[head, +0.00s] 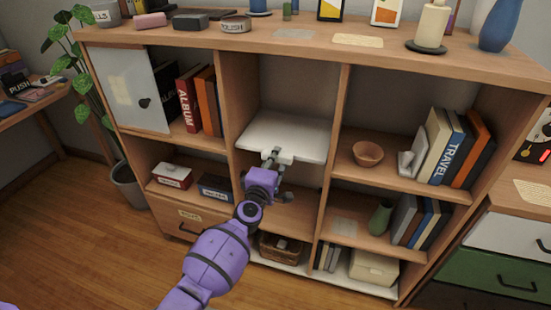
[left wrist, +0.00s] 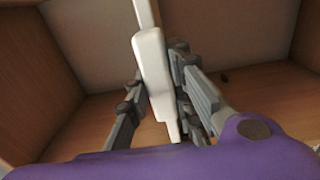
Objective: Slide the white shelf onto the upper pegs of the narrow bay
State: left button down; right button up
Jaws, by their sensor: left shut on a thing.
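The white shelf (head: 287,138) is inside the narrow middle bay (head: 300,92) of the wooden bookcase, roughly level and well below the top board. A white tab sticks out at its front edge. My left gripper (head: 272,157) is shut on this tab from the front. In the left wrist view the shelf (left wrist: 154,72) shows nearly edge-on between the two grey fingers of the gripper (left wrist: 158,85). I cannot make out the pegs, nor whether the shelf rests on them. My right gripper is not in view.
Wooden uprights bound the bay closely on both sides. Left are books (head: 197,100) and a pale door panel (head: 133,88); right are a bowl (head: 367,153) and more books (head: 450,150). Below the shelf the bay is open, with a basket (head: 281,247) at the bottom.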

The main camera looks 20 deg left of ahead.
pick_arm(q)
jog(key=shift+r, duration=0.2)
jog(key=c, duration=1.5)
grip_release()
jog(key=shift+o, duration=0.6)
jog(key=shift+f, duration=0.25)
jog(key=o, duration=0.4)
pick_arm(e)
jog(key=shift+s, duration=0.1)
pick_arm(q)
jog(key=shift+s, duration=0.15)
jog(key=s+p, duration=0.3)
jog(key=s, duration=0.6)
jog(key=shift+s+a, duration=0.15)
jog(key=shift+s, duration=0.25)
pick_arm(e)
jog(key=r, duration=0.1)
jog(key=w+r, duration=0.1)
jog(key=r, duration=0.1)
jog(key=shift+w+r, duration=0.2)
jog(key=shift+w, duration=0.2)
